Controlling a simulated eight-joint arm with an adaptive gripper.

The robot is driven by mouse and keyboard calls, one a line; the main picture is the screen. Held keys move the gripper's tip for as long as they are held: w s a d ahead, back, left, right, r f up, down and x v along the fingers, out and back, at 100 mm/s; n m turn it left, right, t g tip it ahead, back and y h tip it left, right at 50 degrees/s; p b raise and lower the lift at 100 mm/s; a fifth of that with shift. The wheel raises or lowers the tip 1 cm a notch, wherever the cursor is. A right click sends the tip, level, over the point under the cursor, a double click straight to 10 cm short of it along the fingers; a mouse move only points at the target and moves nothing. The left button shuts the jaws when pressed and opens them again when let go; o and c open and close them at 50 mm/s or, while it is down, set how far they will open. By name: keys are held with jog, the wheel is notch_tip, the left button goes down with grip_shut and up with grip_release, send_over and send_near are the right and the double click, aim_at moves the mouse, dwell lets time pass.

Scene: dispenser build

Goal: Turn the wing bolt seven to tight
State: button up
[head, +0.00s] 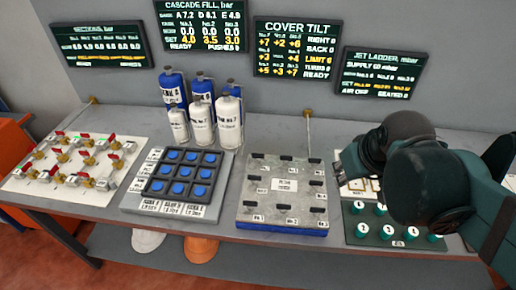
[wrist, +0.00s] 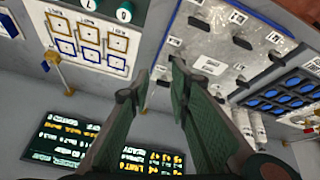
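The grey cover plate (head: 262,168) lies on a blue base in the middle right of the bench, with black wing bolts around its edge and a white label at its centre. Its back row includes a wing bolt (head: 286,157); the front row includes another (head: 287,207). The bolt numbers are too small to tell which is seven. The plate also shows turned round in the wrist view (wrist: 215,45). My gripper (wrist: 170,66) is open and empty, its fingertips a little apart, seen against the plate's edge.
My arm stands over the jet ladder panel (head: 365,230) with its green knobs, right of the plate. A blue-button panel (head: 205,208), several bottles (head: 201,120) and a valve board (head: 30,190) stand left. The cover tilt display (head: 295,48) hangs behind.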

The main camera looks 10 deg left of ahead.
jog(key=w+a+r+n+g+p, duration=0.25)
jog(key=w+a+n+p, duration=0.2)
jog(key=w+a, duration=0.3)
jog(key=n+g+p, duration=0.3)
jog(key=n+p, duration=0.6)
jog(key=p, duration=0.1)
send_near(258, 154)
jog(key=shift+d+f, duration=0.15)
jog(key=shift+d, duration=0.15)
jog(key=shift+w+a+f+n, duration=0.1)
jog(key=shift+a+f+n, duration=0.25)
jog(key=shift+a+f, duration=0.1)
jog(key=shift+f, duration=0.2)
jog(key=shift+f+p, duration=0.35)
jog(key=shift+f, duration=3.35)
grip_shut()
